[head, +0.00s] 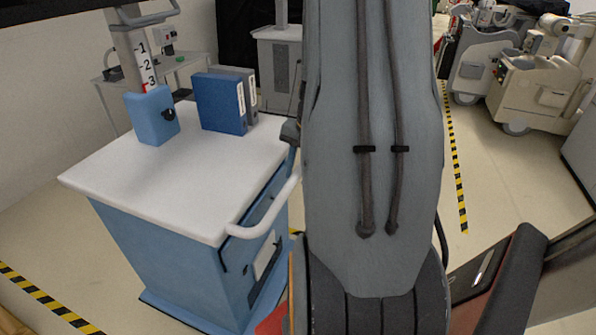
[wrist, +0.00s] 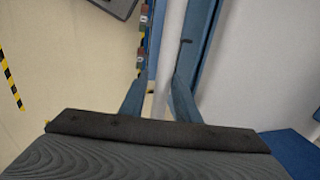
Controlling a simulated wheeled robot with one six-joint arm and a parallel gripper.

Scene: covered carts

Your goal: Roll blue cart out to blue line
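The blue cart (head: 175,265) stands at the left in the head view, with a white top and a white bar handle (head: 268,218) on its right side. In the wrist view the white handle bar (wrist: 172,35) runs down between the two blue fingers of my gripper (wrist: 157,85). The fingers are apart, with a visible gap left of the bar; the right finger is close to or touching it. My arm hides the gripper in the head view. A blue strip (head: 165,309) edges the cart's foot; I cannot tell whether it is cart base or floor marking. No other blue line shows.
A blue binder (head: 220,103) and a blue block (head: 151,115) on a numbered pole stand on the cart top. Yellow-black floor tape (head: 45,300) runs at lower left, and more tape (head: 456,165) at right. Beige equipment (head: 545,90) stands at the back right. Open floor lies between.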

